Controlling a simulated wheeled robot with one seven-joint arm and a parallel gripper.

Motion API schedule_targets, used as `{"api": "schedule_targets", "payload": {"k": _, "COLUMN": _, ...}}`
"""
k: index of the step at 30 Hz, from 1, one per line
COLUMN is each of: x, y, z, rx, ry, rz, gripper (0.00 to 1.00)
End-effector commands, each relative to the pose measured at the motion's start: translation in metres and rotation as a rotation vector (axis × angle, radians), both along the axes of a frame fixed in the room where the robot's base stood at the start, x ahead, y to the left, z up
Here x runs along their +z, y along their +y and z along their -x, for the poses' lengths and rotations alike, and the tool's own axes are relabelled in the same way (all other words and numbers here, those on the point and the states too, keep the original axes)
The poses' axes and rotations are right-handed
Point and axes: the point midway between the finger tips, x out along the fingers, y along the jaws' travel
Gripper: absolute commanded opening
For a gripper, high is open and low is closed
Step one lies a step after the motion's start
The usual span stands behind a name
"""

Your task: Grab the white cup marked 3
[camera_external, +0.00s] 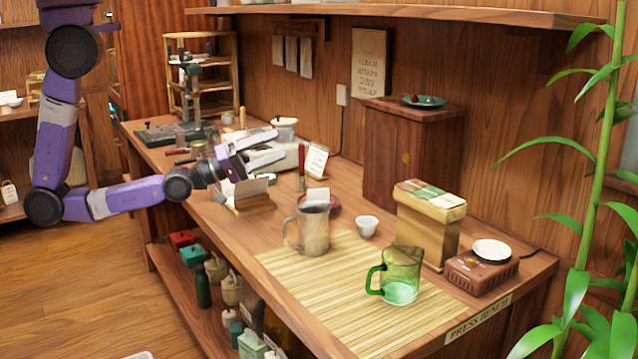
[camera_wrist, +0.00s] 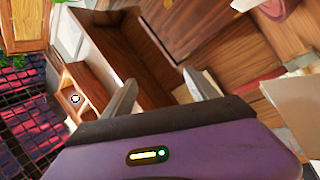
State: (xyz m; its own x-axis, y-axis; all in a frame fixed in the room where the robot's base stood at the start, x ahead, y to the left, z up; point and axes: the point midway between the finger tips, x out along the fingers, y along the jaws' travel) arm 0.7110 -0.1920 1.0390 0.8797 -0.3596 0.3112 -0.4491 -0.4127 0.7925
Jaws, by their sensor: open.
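A small white cup (camera_external: 367,226) stands upright on the bench, behind the bamboo mat and left of the box of packets. No number can be read on it at this size. My gripper (camera_external: 281,144) is open and empty, raised above the bench to the left of and farther back than the cup, clearly apart from it. The gripper's two fingers (camera_wrist: 160,82) also show in the wrist view, spread apart with nothing between them. I cannot make out the white cup in the wrist view.
A greyish mug (camera_external: 313,230) and a green glass mug (camera_external: 401,275) stand on the bamboo mat (camera_external: 345,293). A box of packets (camera_external: 428,225) stands right of the cup, with a small scale (camera_external: 481,268) beyond. A wooden cabinet (camera_external: 409,155) stands behind. The mat's front is clear.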

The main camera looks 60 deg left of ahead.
Motion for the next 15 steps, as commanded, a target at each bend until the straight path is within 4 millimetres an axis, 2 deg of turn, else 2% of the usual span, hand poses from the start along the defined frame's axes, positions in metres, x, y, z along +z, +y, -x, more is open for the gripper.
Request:
{"api": "schedule_targets", "payload": {"k": 3, "x": 0.001, "y": -0.028, "z": -0.033, "rx": -0.111, "ry": 0.119, "rz": 0.186, "gripper": 0.68}}
{"api": "schedule_targets", "payload": {"k": 8, "x": -0.019, "y": -0.065, "z": -0.077, "rx": -0.245, "ry": 0.415, "rz": 0.497, "gripper": 0.68}}
{"api": "schedule_targets", "payload": {"k": 12, "x": -0.048, "y": -0.096, "z": -0.104, "rx": -0.314, "ry": 0.756, "rz": 0.805, "gripper": 0.68}}
{"api": "schedule_targets", "payload": {"k": 15, "x": -0.072, "y": -0.116, "z": -0.112, "rx": -0.319, "ry": 1.023, "rz": 1.031, "gripper": 0.68}}
